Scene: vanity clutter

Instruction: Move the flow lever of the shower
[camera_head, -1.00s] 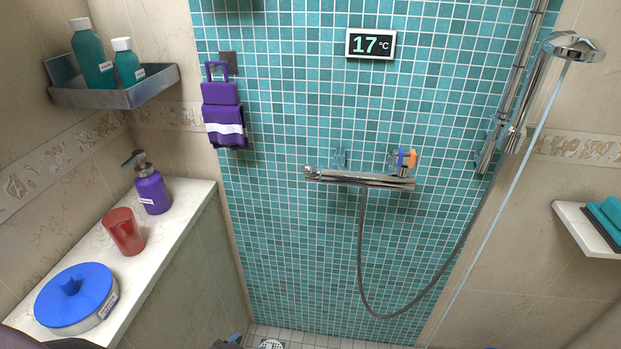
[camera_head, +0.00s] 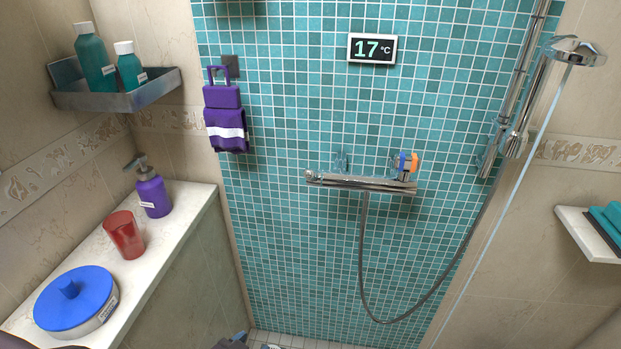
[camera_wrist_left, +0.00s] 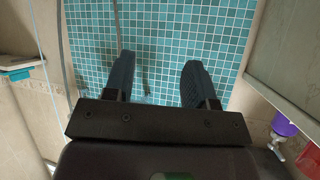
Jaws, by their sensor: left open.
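The chrome shower mixer bar (camera_head: 362,183) is fixed level on the teal tiled wall in the head view. A chrome knob (camera_head: 312,176) is at its left end. A handle with orange and blue parts (camera_head: 406,162) stands up at its right end. I cannot tell for certain which one is the flow lever. Nothing is held. It is clear of the mixer in the head view. My right gripper is not in view.
The hose (camera_head: 364,260) loops below the mixer, and the hand shower (camera_head: 575,50) hangs at upper right. A ledge (camera_head: 182,235) at left bears a purple dispenser (camera_head: 153,194), red cup (camera_head: 124,235) and blue-lidded tin (camera_head: 75,300). The display (camera_head: 371,48) reads 17 °C.

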